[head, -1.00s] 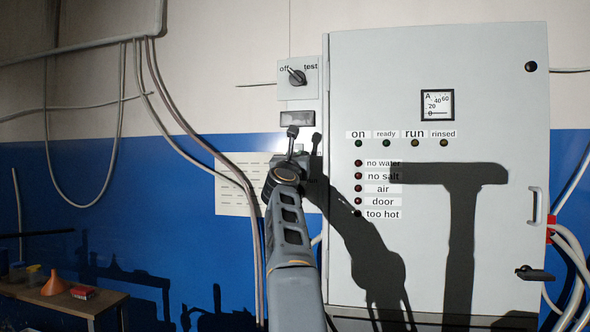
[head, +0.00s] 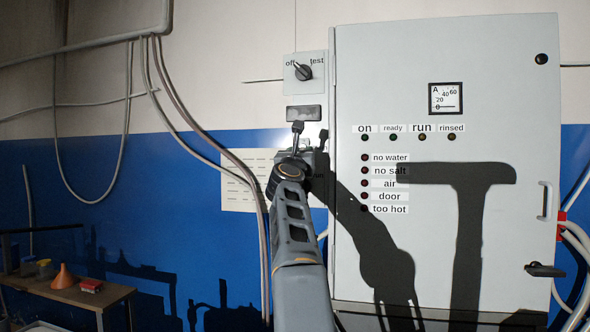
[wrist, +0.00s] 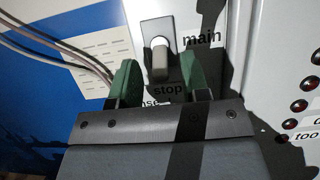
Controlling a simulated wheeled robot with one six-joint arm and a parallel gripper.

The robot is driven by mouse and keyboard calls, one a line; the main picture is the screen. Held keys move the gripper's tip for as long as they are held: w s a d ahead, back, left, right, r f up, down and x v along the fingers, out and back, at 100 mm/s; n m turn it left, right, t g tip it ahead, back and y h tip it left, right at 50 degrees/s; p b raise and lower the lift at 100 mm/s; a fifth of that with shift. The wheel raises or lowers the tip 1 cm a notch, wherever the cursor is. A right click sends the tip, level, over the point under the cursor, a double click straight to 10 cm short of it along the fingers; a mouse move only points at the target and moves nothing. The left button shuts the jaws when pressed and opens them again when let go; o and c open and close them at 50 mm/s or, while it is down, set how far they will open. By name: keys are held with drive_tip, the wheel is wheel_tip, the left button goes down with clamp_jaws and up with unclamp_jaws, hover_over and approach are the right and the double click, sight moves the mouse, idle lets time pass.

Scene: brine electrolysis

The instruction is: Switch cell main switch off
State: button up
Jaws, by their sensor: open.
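The main switch (wrist: 160,62) shows in the wrist view as a grey handle on a pale plate, beside the label "main". The handle extends down from its round base towards the label "stop". My gripper (wrist: 159,76) is open, with one green finger on either side of the handle and nothing held. A gap shows on the left; I cannot tell whether the right finger touches the handle. In the head view my gripper (head: 300,158) is at the wall left of the cabinet, and my arm hides the main switch.
A rotary off/test switch (head: 303,72) is above my gripper, with a small dark panel (head: 304,113) below it. The large grey cabinet (head: 480,80) with lamps and an ammeter stands close on the right. Hanging cables (head: 220,150) run down on the left. A small table (head: 70,290) is at lower left.

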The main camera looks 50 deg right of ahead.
drive_tip(key=b+v, duration=0.6)
drive_tip(key=v, duration=0.6)
drive_tip(key=shift+a, duration=0.15)
